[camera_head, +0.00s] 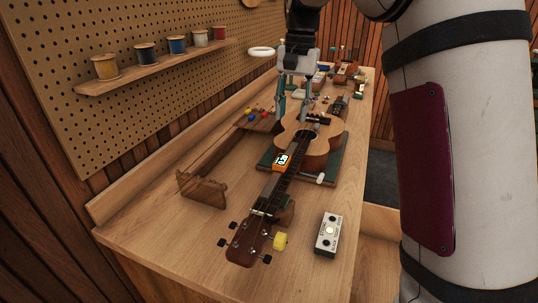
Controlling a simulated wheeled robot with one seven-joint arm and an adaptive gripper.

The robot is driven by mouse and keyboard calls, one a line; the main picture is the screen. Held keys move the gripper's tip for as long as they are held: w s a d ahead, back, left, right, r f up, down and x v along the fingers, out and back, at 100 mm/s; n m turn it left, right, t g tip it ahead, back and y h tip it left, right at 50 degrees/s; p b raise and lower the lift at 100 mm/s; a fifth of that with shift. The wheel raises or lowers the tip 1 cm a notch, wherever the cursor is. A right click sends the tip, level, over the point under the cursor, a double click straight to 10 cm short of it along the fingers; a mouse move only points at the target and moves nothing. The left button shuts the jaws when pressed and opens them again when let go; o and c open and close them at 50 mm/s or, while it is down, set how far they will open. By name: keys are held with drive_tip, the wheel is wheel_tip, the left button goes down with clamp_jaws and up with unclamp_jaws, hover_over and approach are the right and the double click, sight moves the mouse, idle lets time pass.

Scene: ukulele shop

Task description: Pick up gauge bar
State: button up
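My gripper (294,104) points down above the far part of the bench, behind the orange block and near the ukulele's body. Its two fingers are apart, with nothing seen between them. My arm's upper part is partly cut off by the top edge.
A white pedal-like box (328,234) sits right of the headstock. A wooden rack (203,190) stands at left. A shelf with thread spools (168,64) is on the pegboard (110,105). Small tools and boxes crowd the far end. The bench's front left (160,240) is clear.

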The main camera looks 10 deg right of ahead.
sight(282, 159)
drive_tip(key=shift+m+g, duration=0.3)
drive_tip(key=f, duration=0.3)
drive_tip(key=w+f+p, duration=0.1)
drive_tip(key=f, duration=0.3)
drive_tip(key=w+a+f, duration=0.1)
drive_tip(key=f, duration=0.2)
drive_tip(key=shift+f, duration=0.2)
drive_tip(key=f, duration=0.1)
drive_tip(key=f+p, duration=0.1)
drive_tip(key=f, duration=0.1)
drive_tip(key=s+f+p, duration=0.1)
drive_tip(key=shift+s+a+f, duration=0.1)
drive_tip(key=shift+a+f, duration=0.1)
drive_tip(key=shift+a, duration=0.2)
drive_tip(key=shift+f, duration=0.4)
clamp_jaws()
